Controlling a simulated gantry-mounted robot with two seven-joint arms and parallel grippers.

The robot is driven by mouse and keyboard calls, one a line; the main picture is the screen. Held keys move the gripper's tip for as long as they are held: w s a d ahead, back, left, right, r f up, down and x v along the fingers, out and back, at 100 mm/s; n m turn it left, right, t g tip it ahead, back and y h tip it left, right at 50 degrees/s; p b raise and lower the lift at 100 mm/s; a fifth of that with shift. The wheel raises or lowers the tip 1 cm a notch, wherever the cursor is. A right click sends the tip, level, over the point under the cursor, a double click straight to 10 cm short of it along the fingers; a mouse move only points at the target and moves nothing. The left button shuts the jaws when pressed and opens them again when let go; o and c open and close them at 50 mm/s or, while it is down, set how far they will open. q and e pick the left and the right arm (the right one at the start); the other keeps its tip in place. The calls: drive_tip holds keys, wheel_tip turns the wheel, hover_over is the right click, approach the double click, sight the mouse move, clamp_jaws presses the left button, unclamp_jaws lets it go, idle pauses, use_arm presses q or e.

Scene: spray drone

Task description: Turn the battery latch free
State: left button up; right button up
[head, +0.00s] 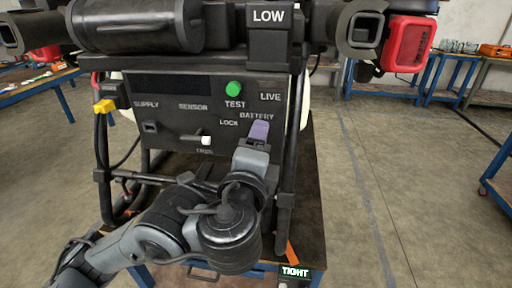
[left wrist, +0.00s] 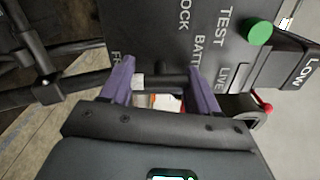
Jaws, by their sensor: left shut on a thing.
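The battery latch shows in the left wrist view as a dark bar (left wrist: 163,79) with a pale end, lying between two purple fingers beside the BATTERY lettering. My left gripper (left wrist: 160,88) is shut on it, one finger at each end. In the head view one purple finger of my left gripper (head: 258,132) shows just under the BATTERY label; the other finger and the latch are hidden behind my wrist. LOCK and partly readable FREE lettering are on the dark panel (head: 165,120). My right gripper is in neither view.
A green TEST button (head: 233,88) sits above the lettering. A white-tipped lever (head: 207,140) sticks out left of my gripper. Tubular frame bars (head: 285,190) flank the panel. A LOW display (head: 269,17) stands above, and a TIGHT sign (head: 295,272) is at the table's front.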

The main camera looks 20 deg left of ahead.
use_arm(q)
drive_tip(key=shift+r, duration=0.1)
drive_tip(key=o, duration=1)
drive_tip(key=shift+s, duration=0.1)
